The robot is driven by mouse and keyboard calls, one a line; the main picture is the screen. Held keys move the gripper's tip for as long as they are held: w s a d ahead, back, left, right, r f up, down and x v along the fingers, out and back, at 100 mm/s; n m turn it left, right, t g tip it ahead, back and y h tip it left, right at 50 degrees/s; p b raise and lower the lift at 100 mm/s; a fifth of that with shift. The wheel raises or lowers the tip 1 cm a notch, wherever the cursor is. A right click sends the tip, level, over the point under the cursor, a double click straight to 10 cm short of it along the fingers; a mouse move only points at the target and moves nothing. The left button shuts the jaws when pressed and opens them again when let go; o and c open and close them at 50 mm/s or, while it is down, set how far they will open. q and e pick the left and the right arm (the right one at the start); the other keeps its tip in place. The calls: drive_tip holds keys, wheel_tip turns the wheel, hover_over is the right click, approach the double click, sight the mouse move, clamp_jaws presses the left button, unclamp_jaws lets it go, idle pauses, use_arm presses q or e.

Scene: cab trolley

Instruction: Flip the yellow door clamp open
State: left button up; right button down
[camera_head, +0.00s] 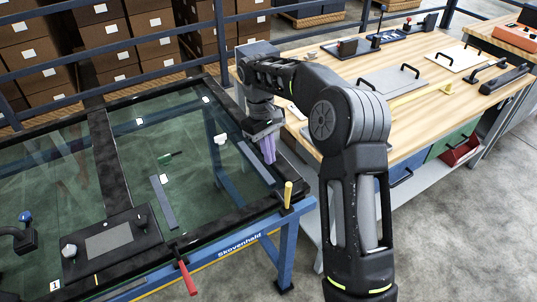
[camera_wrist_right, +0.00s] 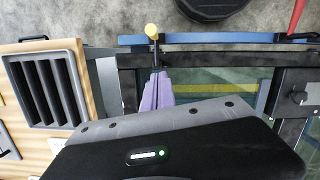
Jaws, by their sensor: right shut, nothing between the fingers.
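The yellow door clamp (camera_head: 288,195) is at the near right corner of the glass door's black frame, its yellow handle standing up. In the right wrist view its yellow knob (camera_wrist_right: 152,31) shows just beyond my fingertips, on a dark stem. My right gripper (camera_head: 269,158) has purple fingers and is shut and empty. It hangs over the right side of the door frame, behind the clamp in the head view. The fingers (camera_wrist_right: 158,82) point toward the clamp in the wrist view; whether they touch its stem I cannot tell. My left gripper is out of view.
The glass door (camera_head: 190,140) lies flat on a blue trolley (camera_head: 240,243). A red-handled clamp (camera_head: 186,278) is on its front edge, and a dark panel (camera_head: 108,240) lies at left. A wooden workbench (camera_head: 440,105) with plates and handles stands at right.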

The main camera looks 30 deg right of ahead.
use_arm(q)
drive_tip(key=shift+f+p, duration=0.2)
drive_tip(key=shift+p, duration=0.2)
use_arm(e)
drive_tip(key=s+f, duration=0.5)
drive_tip(key=shift+d+f, duration=0.4)
drive_tip(key=shift+d, duration=0.05)
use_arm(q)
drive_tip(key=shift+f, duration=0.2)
